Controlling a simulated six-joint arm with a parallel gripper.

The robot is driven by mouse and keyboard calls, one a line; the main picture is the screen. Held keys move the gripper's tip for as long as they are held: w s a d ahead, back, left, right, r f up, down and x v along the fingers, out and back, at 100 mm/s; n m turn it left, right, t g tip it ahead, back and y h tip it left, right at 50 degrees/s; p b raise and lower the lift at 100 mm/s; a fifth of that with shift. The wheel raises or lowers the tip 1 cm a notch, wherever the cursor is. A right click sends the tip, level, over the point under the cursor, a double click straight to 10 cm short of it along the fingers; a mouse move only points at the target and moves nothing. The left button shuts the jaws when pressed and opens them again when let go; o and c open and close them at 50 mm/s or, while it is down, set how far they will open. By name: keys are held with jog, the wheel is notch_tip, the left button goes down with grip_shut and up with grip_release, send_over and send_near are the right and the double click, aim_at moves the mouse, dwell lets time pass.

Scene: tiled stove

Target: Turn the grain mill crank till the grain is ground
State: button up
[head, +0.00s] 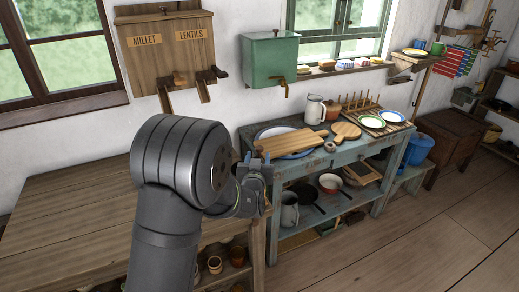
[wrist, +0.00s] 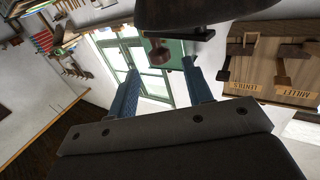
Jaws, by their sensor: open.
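A dark rounded body (wrist: 180,12), which looks like the grain mill, fills the top of the wrist view, where the room appears upside down. A dark crank arm (wrist: 188,33) crosses it, with a brown wooden knob (wrist: 158,52) at its left end. My gripper (wrist: 160,65) is open, and its two blue fingers point toward the knob, which appears between the fingertips. I cannot tell whether they touch it. In the head view my gripper (head: 257,157) is in front of the blue workbench. The mill does not show there, perhaps hidden behind my arm. No grain is visible.
A wooden millet and lentils dispenser (head: 165,50) and a green tank (head: 270,60) hang on the wall. A wooden table (head: 70,215) stands at the left. The blue workbench (head: 290,172) holds cutting boards, a jug and plates. Floor at right is clear.

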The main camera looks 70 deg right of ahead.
aim_at(259, 151)
jog(key=x, duration=0.5)
jog(key=shift+w+d, duration=0.1)
jog(key=shift+d, duration=0.3)
grip_shut()
